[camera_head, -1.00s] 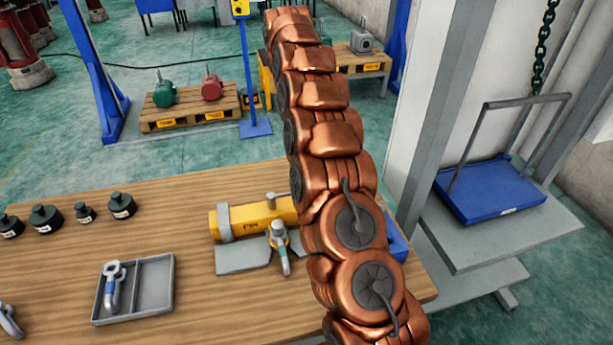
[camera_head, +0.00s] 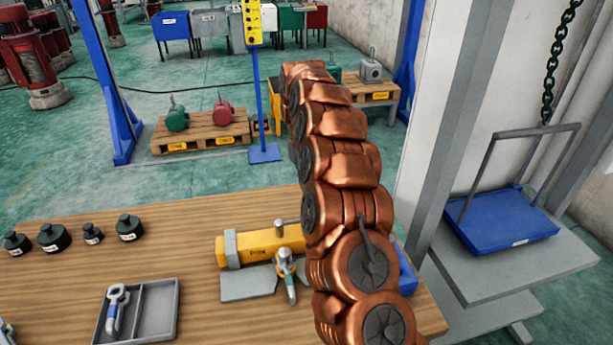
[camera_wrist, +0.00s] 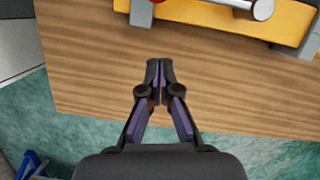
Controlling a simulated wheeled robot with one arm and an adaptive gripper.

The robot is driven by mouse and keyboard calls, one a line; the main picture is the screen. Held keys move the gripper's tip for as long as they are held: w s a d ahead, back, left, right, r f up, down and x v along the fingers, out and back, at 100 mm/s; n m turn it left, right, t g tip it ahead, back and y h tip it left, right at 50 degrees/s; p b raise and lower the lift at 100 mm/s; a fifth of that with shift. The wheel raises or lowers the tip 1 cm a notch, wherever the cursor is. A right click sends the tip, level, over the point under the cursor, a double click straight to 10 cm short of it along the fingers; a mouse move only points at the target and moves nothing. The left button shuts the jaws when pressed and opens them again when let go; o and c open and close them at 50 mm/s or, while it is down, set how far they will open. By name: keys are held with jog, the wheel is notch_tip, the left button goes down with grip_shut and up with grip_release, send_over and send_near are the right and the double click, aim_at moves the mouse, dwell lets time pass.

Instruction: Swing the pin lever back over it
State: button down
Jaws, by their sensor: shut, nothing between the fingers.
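A yellow fixture (camera_head: 262,247) with grey end bands lies on the wooden table, partly hidden behind my copper arm. A short grey pin (camera_head: 279,229), which looks like the pin lever, sticks up from its top. In the wrist view, a grey bar with a round, pale end (camera_wrist: 262,9) lies over the yellow fixture (camera_wrist: 205,12), cut off by the top edge. My gripper (camera_wrist: 160,66) is shut and empty over the table edge, apart from the fixture. The head view does not show it.
A grey two-part tray (camera_head: 158,308) holds another shackle (camera_head: 117,305) at the table's front left. Several black weights (camera_head: 130,228) stand behind it. The left middle of the table (camera_head: 60,290) is bare.

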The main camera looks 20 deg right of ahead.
jog(key=shift+s+f+p, duration=0.55)
jog(key=shift+s, duration=0.3)
jog(key=shift+s+f+p, duration=0.55)
jog(key=shift+s, duration=0.25)
jog(key=shift+s+f+p, duration=0.55)
jog(key=shift+s, duration=0.3)
jog(key=shift+a+f, duration=0.1)
